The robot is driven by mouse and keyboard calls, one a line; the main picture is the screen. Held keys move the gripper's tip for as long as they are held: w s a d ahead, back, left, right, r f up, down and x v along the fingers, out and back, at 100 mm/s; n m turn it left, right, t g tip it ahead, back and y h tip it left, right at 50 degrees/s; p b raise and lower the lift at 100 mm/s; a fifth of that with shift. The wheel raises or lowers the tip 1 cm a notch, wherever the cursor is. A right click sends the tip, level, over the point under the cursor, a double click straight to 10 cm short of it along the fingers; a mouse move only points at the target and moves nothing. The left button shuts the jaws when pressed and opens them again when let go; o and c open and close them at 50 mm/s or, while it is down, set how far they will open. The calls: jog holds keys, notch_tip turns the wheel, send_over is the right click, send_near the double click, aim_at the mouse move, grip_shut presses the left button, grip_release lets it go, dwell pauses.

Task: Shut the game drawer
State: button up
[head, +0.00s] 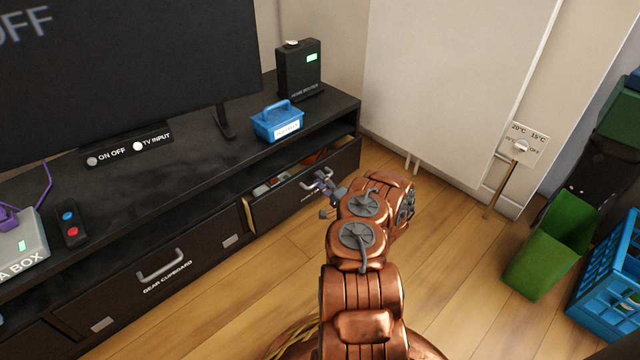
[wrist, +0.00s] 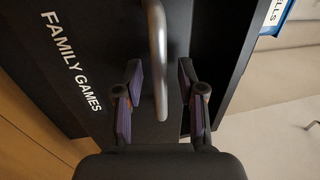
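The game drawer (head: 274,213) is pulled partly out at the right end of the black TV stand, with some contents showing inside. Its dark front, lettered "FAMILY GAMES", fills much of the wrist view (wrist: 95,30). Its curved grey handle (wrist: 158,50) runs down the middle of that view. My gripper (wrist: 160,88) is open, with one purple-padded finger on each side of the handle. A gap shows between the handle and both fingers. In the head view my gripper (head: 323,186) is at the drawer front, partly hidden by my copper arm.
The gear cupboard (head: 160,278) left of the drawer looks shut. A blue carry box (head: 277,124) and a black router (head: 299,68) stand on top. A green bin (head: 550,245) and blue crate (head: 608,285) are at the right. Wooden floor is clear before the stand.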

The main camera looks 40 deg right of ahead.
jog(key=shift+c, duration=0.3)
grip_shut()
dwell(0.4)
